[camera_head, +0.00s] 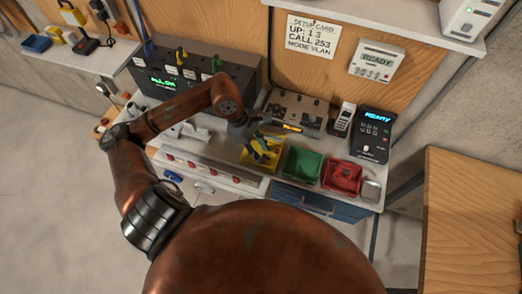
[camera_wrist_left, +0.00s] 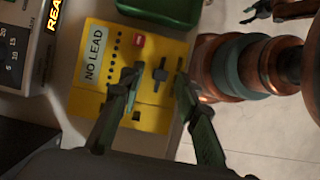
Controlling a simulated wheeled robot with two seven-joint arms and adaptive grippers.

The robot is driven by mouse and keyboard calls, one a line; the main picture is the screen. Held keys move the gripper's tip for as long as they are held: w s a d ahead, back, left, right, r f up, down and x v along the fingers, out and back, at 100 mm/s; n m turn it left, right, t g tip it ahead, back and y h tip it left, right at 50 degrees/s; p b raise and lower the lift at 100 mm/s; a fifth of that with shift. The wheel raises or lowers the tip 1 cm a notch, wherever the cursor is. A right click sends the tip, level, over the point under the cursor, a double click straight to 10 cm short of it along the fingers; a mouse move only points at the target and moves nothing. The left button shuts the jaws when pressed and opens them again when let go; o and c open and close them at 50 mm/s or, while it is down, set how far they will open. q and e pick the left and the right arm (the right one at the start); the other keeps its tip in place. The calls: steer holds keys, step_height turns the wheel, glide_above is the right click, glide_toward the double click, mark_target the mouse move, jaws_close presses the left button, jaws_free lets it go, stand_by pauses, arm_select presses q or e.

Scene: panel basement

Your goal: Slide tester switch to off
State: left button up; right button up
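The tester is a yellow box (camera_wrist_left: 100,112) with a "NO LEAD" display (camera_wrist_left: 93,67), a red button (camera_wrist_left: 139,41) and a dark slide switch (camera_wrist_left: 159,74). In the head view the tester (camera_head: 271,145) lies on the bench, partly hidden by my left gripper (camera_head: 257,143). In the left wrist view my left gripper (camera_wrist_left: 156,78) is open. Its two fingers stand on either side of the switch, with gaps visible. I cannot tell whether the fingertips are at the switch's height. A dark claw-like part, apparently my right gripper (camera_wrist_left: 261,11), shows small at the top right; its opening is unclear.
A green bin (camera_head: 301,164) and a red bin (camera_head: 342,177) stand right of the tester. A handset (camera_head: 342,119) and a dark "READY" keypad unit (camera_head: 371,135) stand behind them. A grey device with an orange display (camera_head: 295,109) stands behind the tester.

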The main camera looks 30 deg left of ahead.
arm_select(q)
jaws_close()
stand_by(0.6)
